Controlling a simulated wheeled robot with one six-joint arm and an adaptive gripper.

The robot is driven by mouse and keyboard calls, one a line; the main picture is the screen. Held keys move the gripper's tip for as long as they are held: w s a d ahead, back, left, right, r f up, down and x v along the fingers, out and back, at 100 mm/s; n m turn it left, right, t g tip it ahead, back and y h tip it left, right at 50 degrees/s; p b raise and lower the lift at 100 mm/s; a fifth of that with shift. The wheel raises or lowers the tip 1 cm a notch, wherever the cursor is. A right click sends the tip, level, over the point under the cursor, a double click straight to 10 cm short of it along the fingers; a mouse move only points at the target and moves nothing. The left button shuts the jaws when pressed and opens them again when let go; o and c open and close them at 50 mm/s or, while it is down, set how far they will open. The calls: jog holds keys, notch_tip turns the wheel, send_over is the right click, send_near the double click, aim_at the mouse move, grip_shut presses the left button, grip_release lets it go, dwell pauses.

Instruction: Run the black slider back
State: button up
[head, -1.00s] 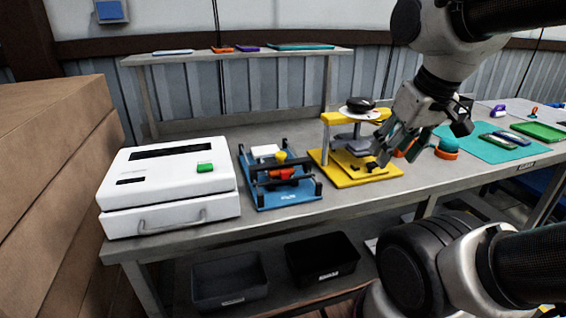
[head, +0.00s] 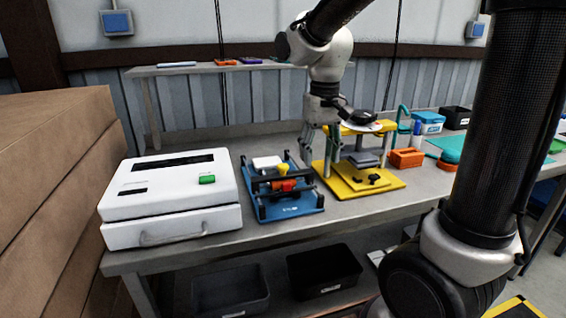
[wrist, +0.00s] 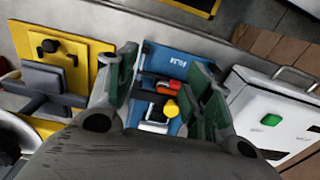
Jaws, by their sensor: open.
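The blue fixture (head: 300,208) stands on the bench between the white machine and the yellow fixture. It carries black bars (head: 262,186), a red part (head: 284,186), a yellow knob (head: 281,169) and a white block (head: 266,162). Which black piece is the slider I cannot tell for certain. My gripper (head: 319,156) is open and empty, near the back between the blue and yellow fixtures. In the wrist view my gripper (wrist: 163,62) has its fingers spread on either side of the blue fixture (wrist: 175,62), apart from it as far as I see; the fingers hide its sides.
The white machine (head: 170,196) with a green button is at left. Dark bins (head: 325,270) sit below the bench.

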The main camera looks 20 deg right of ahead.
aim_at(283, 165)
jog(key=w+a+m, duration=0.1)
jog(key=w, duration=0.2)
jog(key=w+a+f+m, duration=0.1)
jog(key=w+a+m, duration=0.1)
jog(key=w, duration=0.1)
jog(key=w+a+m, duration=0.1)
jog(key=w+a, duration=0.1)
jog(key=w, duration=0.1)
jog(key=shift+w+a+f+m+g, duration=0.25)
jog(key=shift+w+f+m+g, duration=0.05)
jog(key=shift+w+f, duration=0.05)
jog(key=r+m, duration=0.1)
jog(key=w+r+m, duration=0.1)
jog(key=shift+w+a+r+m, duration=0.2)
jog(key=shift+w+m, duration=0.1)
jog(key=shift+m, duration=0.1)
jog(key=shift+f+m, duration=0.2)
jog(key=shift+m, duration=0.5)
jog(key=shift+s+f, duration=0.1)
jog(key=shift+f, duration=0.25)
notch_tip(283, 165, down, 7)
jog(key=shift+r, duration=0.1)
grip_shut()
